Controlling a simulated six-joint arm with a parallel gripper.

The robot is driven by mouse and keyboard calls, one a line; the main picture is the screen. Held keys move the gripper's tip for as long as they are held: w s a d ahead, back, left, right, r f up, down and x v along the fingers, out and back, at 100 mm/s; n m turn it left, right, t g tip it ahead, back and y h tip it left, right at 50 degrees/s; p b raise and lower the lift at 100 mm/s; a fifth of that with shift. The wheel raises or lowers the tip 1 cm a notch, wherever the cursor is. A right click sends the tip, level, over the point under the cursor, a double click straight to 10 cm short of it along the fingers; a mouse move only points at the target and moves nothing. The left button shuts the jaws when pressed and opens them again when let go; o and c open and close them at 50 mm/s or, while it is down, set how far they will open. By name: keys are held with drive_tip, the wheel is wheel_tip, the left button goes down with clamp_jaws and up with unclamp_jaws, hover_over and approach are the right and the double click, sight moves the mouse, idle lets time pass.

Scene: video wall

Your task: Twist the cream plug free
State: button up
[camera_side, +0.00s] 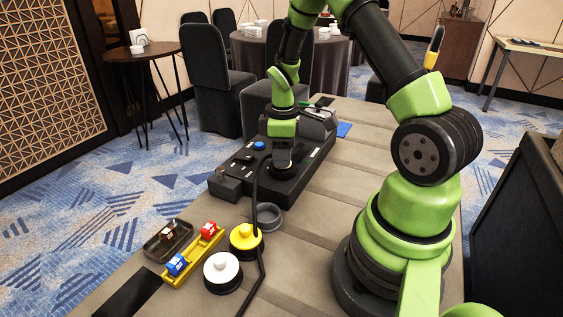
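A white or cream round plug with a small knob on top (221,267) sits on a dark round base near the front of the table. A similar yellow plug (244,237) stands just behind it to the right. My gripper (283,166) points down over the long black panel box (236,166), well behind both plugs. Its fingers are dark and small against the dark box. I cannot tell whether they are open or shut, or whether they touch anything. What lies right under them is hidden.
An empty grey ring or cup (268,215) stands between the box and the plugs. A yellow tray (192,258) holds a red and a blue block, beside a dark tray (168,240). A blue button (259,146) is on the box. A dark cable runs forward past the plugs.

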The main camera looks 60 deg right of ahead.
drive_tip(key=c, duration=0.5)
drive_tip(key=shift+c, duration=0.2)
drive_tip(key=shift+n, duration=1.4)
drive_tip(key=shift+n, duration=1.4)
drive_tip(key=n, duration=0.2)
drive_tip(key=shift+n, duration=0.4)
